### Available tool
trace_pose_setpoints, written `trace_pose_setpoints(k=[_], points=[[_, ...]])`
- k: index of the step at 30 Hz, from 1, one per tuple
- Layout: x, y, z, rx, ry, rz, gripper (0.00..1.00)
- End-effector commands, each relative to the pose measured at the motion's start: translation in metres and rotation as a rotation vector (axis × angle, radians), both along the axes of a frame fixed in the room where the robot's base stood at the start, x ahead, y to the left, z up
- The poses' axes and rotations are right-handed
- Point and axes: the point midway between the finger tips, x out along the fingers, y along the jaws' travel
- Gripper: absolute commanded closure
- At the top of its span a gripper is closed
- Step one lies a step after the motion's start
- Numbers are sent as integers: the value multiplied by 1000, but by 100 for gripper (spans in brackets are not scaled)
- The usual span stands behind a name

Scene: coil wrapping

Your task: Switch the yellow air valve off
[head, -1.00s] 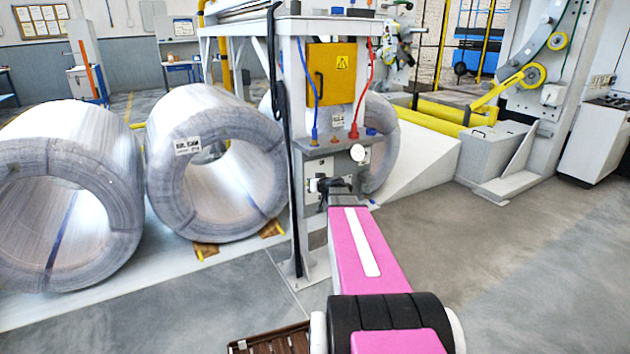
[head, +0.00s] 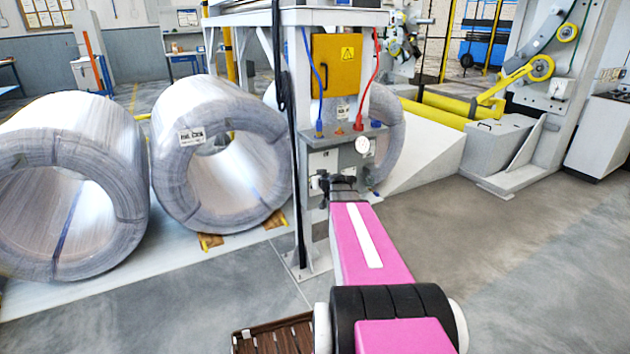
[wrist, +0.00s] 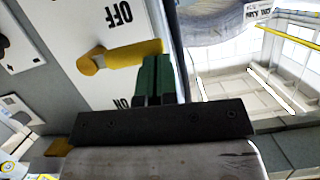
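The yellow valve handle (wrist: 125,55) shows in the wrist view on a pale panel (wrist: 75,20). It points right from its pivot, between the OFF label (wrist: 118,14) above and the ON label (wrist: 122,103) below. My gripper (wrist: 157,58) has its green fingers side by side with no clear gap, and nothing shows between them. The fingertips are just below the handle's free end; whether they touch it I cannot tell. In the head view my gripper (head: 322,184) is at the front of the grey control post (head: 318,262), and the handle cannot be made out there.
A yellow electrical box (head: 335,66), red and blue hoses and a round gauge (head: 363,145) sit on the post above my gripper. Large wire coils (head: 222,150) stand close on the left. The floor (head: 480,260) on the right is clear.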

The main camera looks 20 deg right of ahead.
Motion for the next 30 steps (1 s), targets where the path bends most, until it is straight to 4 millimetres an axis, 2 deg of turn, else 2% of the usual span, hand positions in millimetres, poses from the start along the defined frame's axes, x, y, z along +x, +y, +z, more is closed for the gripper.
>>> trace_pose_setpoints(k=[8,16,24,30], points=[[-1,1,6,1,-1,2,100],[-12,6,38,-1,-2,2,100],[-69,-4,55,0,0,1,100],[-97,-10,65,-1,0,1,100]])
